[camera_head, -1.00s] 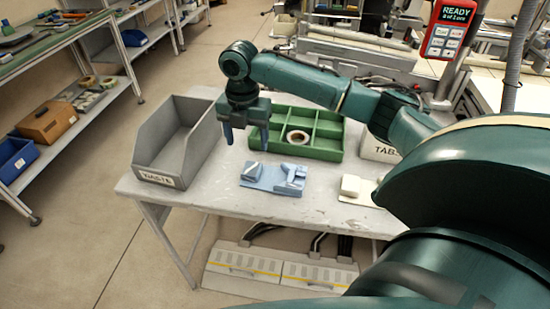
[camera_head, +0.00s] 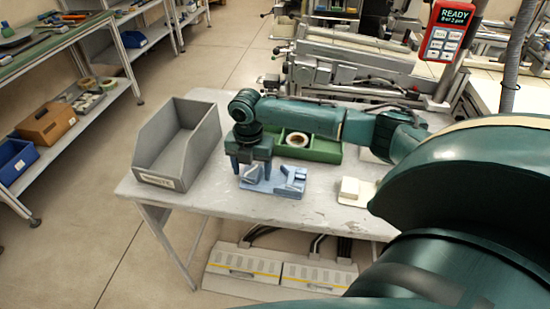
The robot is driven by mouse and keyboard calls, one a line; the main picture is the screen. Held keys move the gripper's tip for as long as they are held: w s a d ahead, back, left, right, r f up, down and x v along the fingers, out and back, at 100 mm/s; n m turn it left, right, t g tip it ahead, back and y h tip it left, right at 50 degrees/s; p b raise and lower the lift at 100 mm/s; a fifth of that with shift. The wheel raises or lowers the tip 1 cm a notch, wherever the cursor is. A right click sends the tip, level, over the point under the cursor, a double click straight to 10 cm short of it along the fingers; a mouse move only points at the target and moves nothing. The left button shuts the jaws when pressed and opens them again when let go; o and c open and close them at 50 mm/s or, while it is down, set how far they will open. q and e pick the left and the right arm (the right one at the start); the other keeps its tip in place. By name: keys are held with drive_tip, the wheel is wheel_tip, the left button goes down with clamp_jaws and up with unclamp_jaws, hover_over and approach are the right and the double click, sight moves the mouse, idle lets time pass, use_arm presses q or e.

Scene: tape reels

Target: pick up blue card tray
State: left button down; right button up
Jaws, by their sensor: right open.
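The blue card tray (camera_head: 262,187) lies flat on the table, in front of the green divided tray. It is a light blue sheet with raised blue parts on its left and right. My right gripper (camera_head: 253,174) points down over the left part of the blue card tray, with its fingers spread apart on either side of the raised left part. I cannot tell whether the fingers touch it. My left gripper is not in the view.
A grey waste bin (camera_head: 165,180) stands left of my right gripper. The green divided tray (camera_head: 323,150), holding a tape roll (camera_head: 297,139), is behind, partly hidden by my arm. A cream block on a card (camera_head: 350,187) lies to the right. The table front (camera_head: 235,202) is bare.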

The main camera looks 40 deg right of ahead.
drive_tip(key=c, duration=1.2)
drive_tip(key=shift+r, duration=0.15)
